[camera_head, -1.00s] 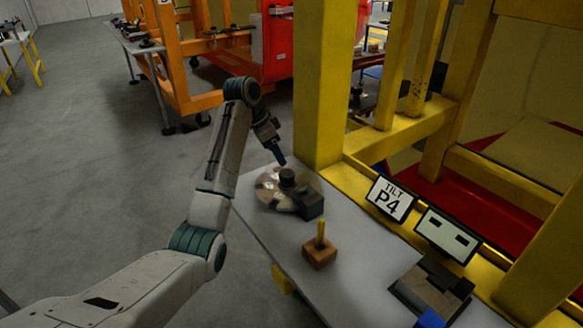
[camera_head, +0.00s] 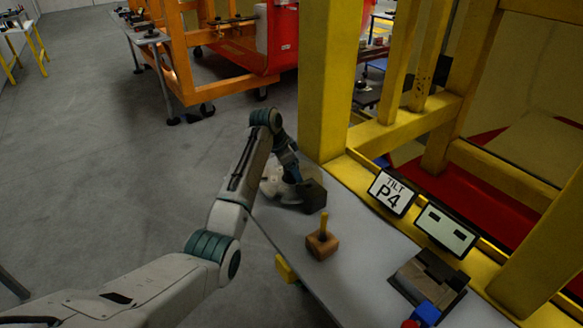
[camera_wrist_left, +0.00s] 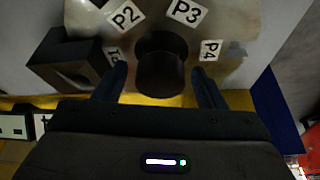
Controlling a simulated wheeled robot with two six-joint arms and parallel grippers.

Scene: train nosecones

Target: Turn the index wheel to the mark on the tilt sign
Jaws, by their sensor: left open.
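The tilt sign (camera_head: 392,193) reads "TILT P4" and stands at the back edge of the grey table. The index wheel (camera_head: 274,183) is a pale disc at the table's left end, partly hidden by my left arm. In the left wrist view the wheel (camera_wrist_left: 222,18) shows labels P2, P3 and P4, and a partly hidden one by the left finger. Its dark round knob (camera_wrist_left: 160,68) stands between the fingers of my left gripper (camera_wrist_left: 160,85), which is open with a gap on each side. The gripper (camera_head: 294,180) is over the wheel in the head view. My right gripper is not in view.
A dark block (camera_head: 313,196) stands beside the wheel. A wooden block with a yellow lever (camera_head: 322,243), a second sign with two dark bars (camera_head: 446,230) and a dark fixture (camera_head: 428,277) are to the right. A yellow post (camera_head: 325,80) rises behind the wheel.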

